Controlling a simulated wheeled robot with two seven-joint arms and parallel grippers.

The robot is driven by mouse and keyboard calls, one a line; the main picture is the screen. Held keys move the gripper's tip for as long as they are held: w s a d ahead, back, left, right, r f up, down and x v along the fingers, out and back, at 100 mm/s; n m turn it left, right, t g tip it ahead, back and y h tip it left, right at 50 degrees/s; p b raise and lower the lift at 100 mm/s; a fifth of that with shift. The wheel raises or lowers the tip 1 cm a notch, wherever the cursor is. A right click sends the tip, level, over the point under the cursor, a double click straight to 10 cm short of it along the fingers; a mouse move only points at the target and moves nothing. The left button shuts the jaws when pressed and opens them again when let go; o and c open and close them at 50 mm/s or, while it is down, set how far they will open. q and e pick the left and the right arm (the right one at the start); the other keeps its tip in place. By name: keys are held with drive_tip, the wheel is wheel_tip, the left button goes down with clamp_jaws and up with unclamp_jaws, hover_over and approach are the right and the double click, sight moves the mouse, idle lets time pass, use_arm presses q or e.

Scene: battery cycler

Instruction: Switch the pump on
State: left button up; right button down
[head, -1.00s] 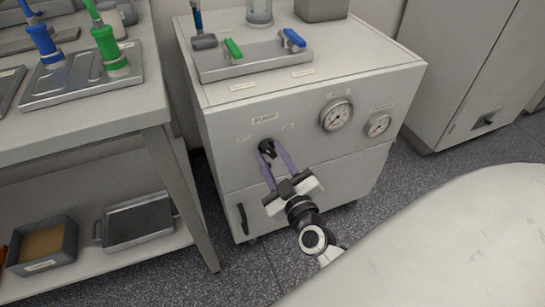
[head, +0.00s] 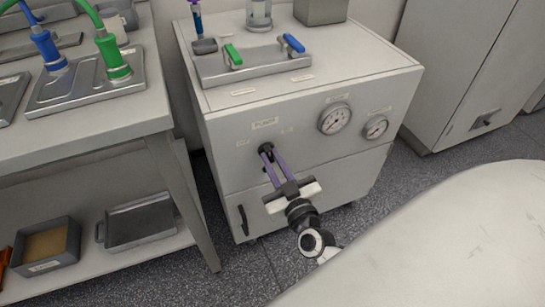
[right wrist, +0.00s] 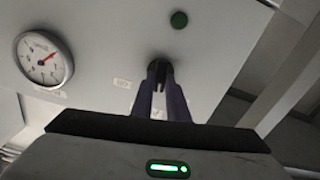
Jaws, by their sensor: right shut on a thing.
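The pump cabinet (head: 225,137) is a pale box with a PUMP label (head: 265,123) on its front. Under the label is a small black knob (head: 265,147), with a small label on each side. My right gripper (head: 268,155) is shut on the knob, its two purple fingers reaching it from the front. The right wrist view also shows the fingers (right wrist: 160,90) around the dark knob (right wrist: 159,65), which they partly hide. A dark green round lamp or button (right wrist: 179,20) is near the knob there. My left gripper is not in view.
A valve plate (head: 255,66) with green and blue handles is on top. A bench (head: 110,121) stands at left, a tall cabinet (head: 460,75) at right. A pale rounded surface (head: 450,240) fills the lower right.

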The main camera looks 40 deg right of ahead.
drive_tip(key=m+p, duration=0.1)
drive_tip(key=m, duration=0.1)
drive_tip(key=shift+r+m, duration=0.15)
drive_tip(key=shift+m, duration=0.25)
drive_tip(key=m, duration=0.2)
drive_tip(key=shift+d+m+p, duration=0.1)
drive_tip(key=shift+m+p, duration=0.2)
drive_tip(key=shift+p, duration=0.05)
drive_tip(key=shift+m, duration=1.2)
drive_tip(key=shift+d+m, duration=0.1)
drive_tip(key=shift+m, duration=0.2)
drive_tip(key=c, duration=1.7)
unclamp_jaws()
